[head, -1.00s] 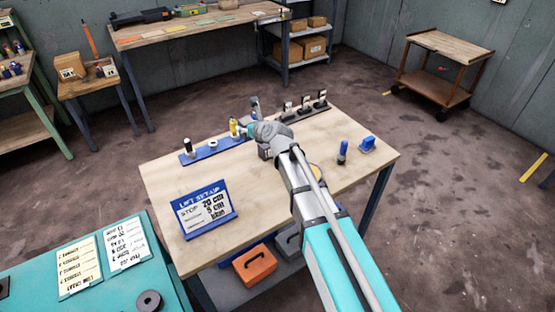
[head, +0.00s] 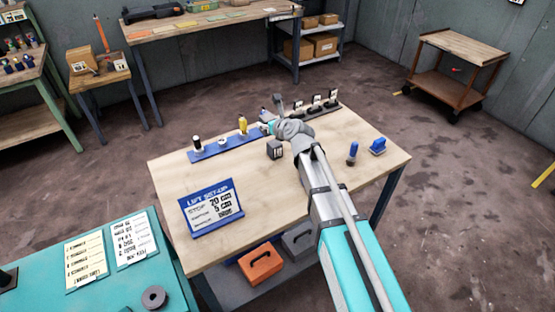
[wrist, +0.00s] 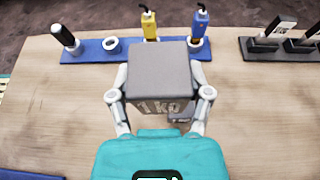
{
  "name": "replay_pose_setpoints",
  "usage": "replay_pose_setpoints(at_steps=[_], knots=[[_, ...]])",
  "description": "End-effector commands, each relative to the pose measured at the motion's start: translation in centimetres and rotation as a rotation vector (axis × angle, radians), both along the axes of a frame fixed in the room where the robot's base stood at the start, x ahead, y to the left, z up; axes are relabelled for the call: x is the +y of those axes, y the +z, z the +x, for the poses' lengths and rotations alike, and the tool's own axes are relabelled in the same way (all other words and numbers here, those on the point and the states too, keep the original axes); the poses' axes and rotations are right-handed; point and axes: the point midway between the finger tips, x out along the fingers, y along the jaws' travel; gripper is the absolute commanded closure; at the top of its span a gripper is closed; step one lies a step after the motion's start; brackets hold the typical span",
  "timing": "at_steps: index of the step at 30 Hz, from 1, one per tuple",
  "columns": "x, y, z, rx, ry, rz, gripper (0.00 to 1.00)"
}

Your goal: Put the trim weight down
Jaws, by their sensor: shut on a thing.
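The trim weight (wrist: 160,72) is a grey block marked 1 KG. In the wrist view my gripper (wrist: 160,96) is shut on it, one finger against each side. In the head view a dark grey block with a white marking (head: 274,151) shows just below my gripper (head: 277,138), over the front-middle of the wooden table (head: 255,190). I cannot tell whether the weight's underside touches the table. A small grey shape shows beneath it in the wrist view, partly hidden.
Behind the weight, a blue rail (wrist: 88,50) holds a black-and-white piece, a ring, and yellow and blue pieces. A dark rack (wrist: 265,48) stands right of it. A set-up sign (head: 212,208) stands front left; blue pieces (head: 352,154) stand right. Bare wood lies between.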

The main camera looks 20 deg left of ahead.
Motion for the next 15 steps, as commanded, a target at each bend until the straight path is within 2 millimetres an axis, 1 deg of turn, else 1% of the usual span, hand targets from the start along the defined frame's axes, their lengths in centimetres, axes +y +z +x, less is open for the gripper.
replay_pose_setpoints(at_steps=[4,7,15], knots=[[-1.0,0.1,-0.2,0.000,-0.004,0.001,0.97],[-2.3,0.1,-0.4,0.000,-0.009,0.000,0.97],[-7.2,0.2,-1.2,0.001,-0.024,0.000,0.97]])
